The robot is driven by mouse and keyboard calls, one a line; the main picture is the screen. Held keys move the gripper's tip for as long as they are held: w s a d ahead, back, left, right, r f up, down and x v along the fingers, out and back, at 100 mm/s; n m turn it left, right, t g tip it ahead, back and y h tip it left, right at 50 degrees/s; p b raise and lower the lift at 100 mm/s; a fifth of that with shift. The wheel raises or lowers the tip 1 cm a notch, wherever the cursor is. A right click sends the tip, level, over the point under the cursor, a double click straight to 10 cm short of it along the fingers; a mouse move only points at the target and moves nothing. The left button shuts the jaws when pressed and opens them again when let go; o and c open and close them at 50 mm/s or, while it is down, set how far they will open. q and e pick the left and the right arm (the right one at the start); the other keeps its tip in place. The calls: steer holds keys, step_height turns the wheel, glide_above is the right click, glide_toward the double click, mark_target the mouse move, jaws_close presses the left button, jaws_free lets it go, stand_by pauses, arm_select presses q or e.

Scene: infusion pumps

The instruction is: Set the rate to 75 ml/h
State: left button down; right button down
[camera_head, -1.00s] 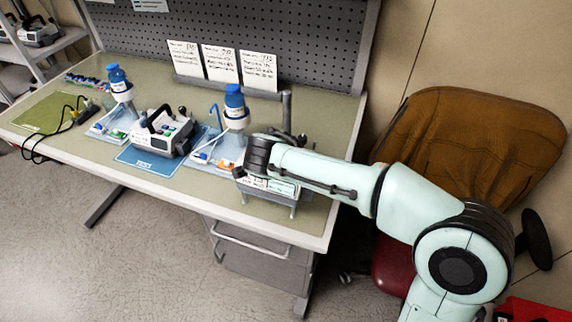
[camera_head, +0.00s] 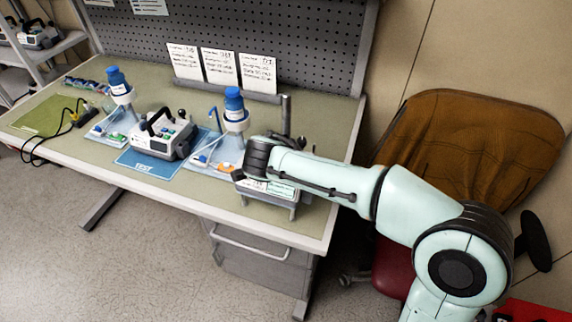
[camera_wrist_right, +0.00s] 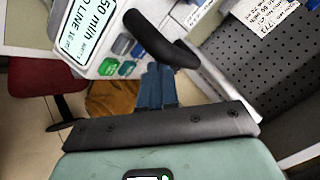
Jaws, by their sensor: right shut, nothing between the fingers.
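An infusion pump (camera_head: 267,187) sits at the right end of the bench, mostly hidden under my right wrist in the head view. The right wrist view shows a pump display (camera_wrist_right: 84,28) reading "50 ml/h" with "NO LINE" below it. Green and blue buttons (camera_wrist_right: 122,44) lie beside the display, and a dark handle (camera_wrist_right: 160,40) arches over the pump. My right gripper (camera_wrist_right: 155,70) is shut and empty, its fingertips close to the buttons and handle. I cannot tell whether they touch. My left gripper is out of view.
Another pump (camera_head: 166,137) stands on the blue TEST mat (camera_head: 140,162). Written cards (camera_head: 220,68) lean at the back. A brown chair (camera_head: 480,135) is to the right. The bench's front strip is mostly clear.

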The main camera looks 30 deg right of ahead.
arm_select(q)
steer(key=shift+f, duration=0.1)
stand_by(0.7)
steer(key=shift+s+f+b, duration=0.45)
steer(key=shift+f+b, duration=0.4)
steer(key=shift+b, duration=0.05)
arm_select(e)
steer(key=shift+f, duration=0.5)
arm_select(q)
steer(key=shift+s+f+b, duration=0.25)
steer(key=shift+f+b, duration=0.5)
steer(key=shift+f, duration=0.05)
arm_select(e)
steer(key=shift+f, duration=0.45)
steer(key=shift+r, duration=0.1)
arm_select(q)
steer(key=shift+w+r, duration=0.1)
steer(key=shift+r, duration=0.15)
arm_select(e)
steer(key=shift+r, duration=0.85)
arm_select(q)
steer(key=shift+p, duration=0.35)
arm_select(e)
steer(key=shift+r, duration=0.1)
